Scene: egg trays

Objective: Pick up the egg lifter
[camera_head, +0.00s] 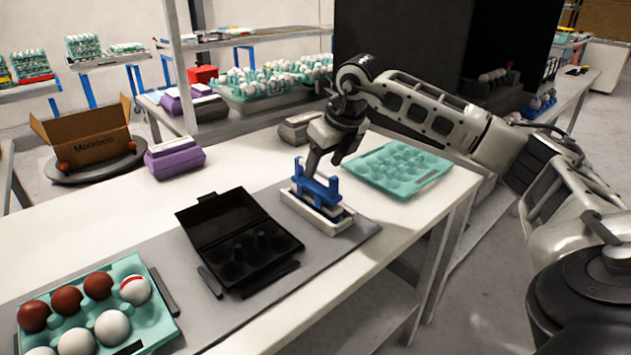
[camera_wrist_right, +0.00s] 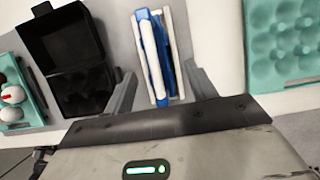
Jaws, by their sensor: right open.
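The egg lifter (camera_head: 316,191) is a blue frame sitting in a white rectangular holder (camera_head: 318,214) on the grey mat. In the right wrist view the blue egg lifter (camera_wrist_right: 152,58) lies ahead, between the lines of my two fingers. My right gripper (camera_head: 328,160) is above the lifter, pointing down. It also shows in the right wrist view (camera_wrist_right: 160,90), its fingers spread apart on either side of the lifter with nothing gripped. I cannot tell from the views whether a finger touches the lifter. My left gripper is not in view.
An open black egg carton (camera_head: 240,240) stands left of the lifter. A teal tray with brown and white eggs (camera_head: 165,325) is at the front left. An empty teal tray (camera_head: 398,168) lies right of the lifter. A purple carton (camera_head: 175,160) and cardboard box (camera_head: 85,138) stand further back.

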